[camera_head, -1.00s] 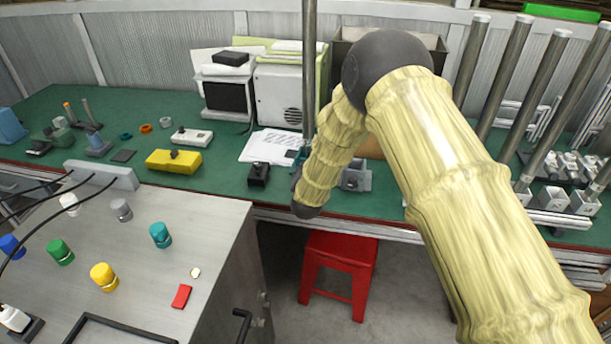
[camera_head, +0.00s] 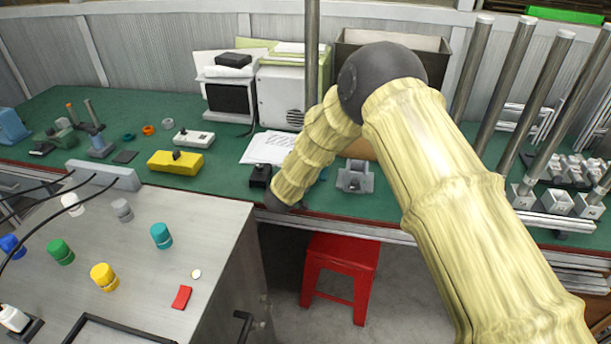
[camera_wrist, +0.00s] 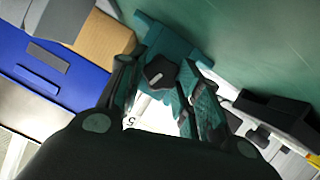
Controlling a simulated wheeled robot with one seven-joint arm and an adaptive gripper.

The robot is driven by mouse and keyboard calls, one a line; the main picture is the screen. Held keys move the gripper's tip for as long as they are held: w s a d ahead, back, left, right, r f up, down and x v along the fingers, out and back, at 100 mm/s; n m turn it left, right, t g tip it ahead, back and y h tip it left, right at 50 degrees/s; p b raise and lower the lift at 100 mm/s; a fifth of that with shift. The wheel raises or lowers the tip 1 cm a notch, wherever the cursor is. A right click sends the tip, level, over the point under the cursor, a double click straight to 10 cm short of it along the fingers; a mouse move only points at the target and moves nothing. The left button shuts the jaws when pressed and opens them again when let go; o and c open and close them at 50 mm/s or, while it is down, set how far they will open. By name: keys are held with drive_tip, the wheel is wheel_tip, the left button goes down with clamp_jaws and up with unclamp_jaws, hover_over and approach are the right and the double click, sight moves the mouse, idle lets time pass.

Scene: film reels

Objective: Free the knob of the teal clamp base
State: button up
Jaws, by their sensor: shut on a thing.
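The teal clamp base (camera_wrist: 182,42) shows in the upper middle of the wrist view, with its dark, lobed knob (camera_wrist: 160,71) facing the camera. My gripper (camera_wrist: 158,82) has one finger on each side of the knob and is shut on it; the exact contact is hard to see. In the head view my bamboo-patterned arm hides my gripper and nearly all of the clamp base.
A blue case (camera_wrist: 50,70) and a tan block (camera_wrist: 104,40) lie left in the wrist view. In the head view, a small black block (camera_head: 260,176) and a grey bracket (camera_head: 355,178) flank my forearm on the green bench (camera_head: 225,185). A red stool (camera_head: 340,265) stands below.

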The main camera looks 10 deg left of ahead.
drive_tip(key=n, duration=0.1)
drive_tip(key=n+h+b, duration=0.1)
drive_tip(key=n+h, duration=0.1)
drive_tip(key=shift+a+f+n+t, duration=0.2)
drive_tip(key=shift+f+n+t, duration=0.1)
drive_tip(key=shift+n+t, duration=0.1)
drive_tip(key=shift+n+t+h+b, duration=0.4)
drive_tip(key=shift+n+h+b, duration=0.4)
drive_tip(key=shift+n, duration=0.4)
drive_tip(key=o, duration=1)
drive_tip(key=shift+a, duration=0.1)
drive_tip(key=shift+o, duration=0.2)
drive_tip(key=shift+r, duration=0.1)
